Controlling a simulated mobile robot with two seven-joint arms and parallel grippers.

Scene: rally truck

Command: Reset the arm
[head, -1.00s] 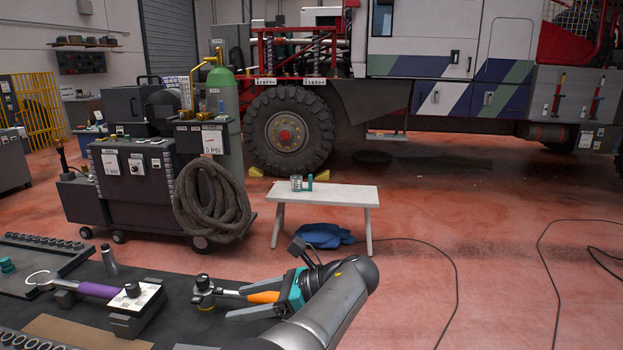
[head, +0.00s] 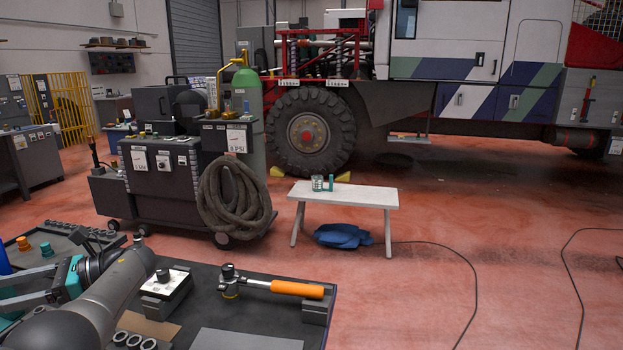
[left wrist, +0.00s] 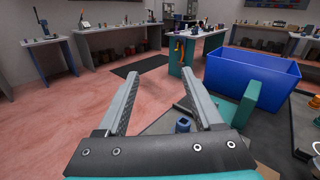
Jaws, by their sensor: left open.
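My left gripper (head: 22,288) is at the lower left of the head view, pointing left over the dark workbench (head: 250,315). In the left wrist view its two fingers (left wrist: 163,75) are spread apart with nothing between them. A tool with an orange handle (head: 297,289) and a dark head lies on the workbench, to the right of my arm and apart from the gripper. A black block with a white top and a dark knob (head: 165,290) stands between my arm and that tool. My right gripper is not in view.
A blue bin (left wrist: 250,82) stands right of the fingers in the left wrist view. A tray with orange and teal pieces (head: 47,248) lies beyond the gripper. A machine cart with a coiled hose (head: 232,200), a white bench (head: 345,194) and a truck (head: 480,70) stand beyond.

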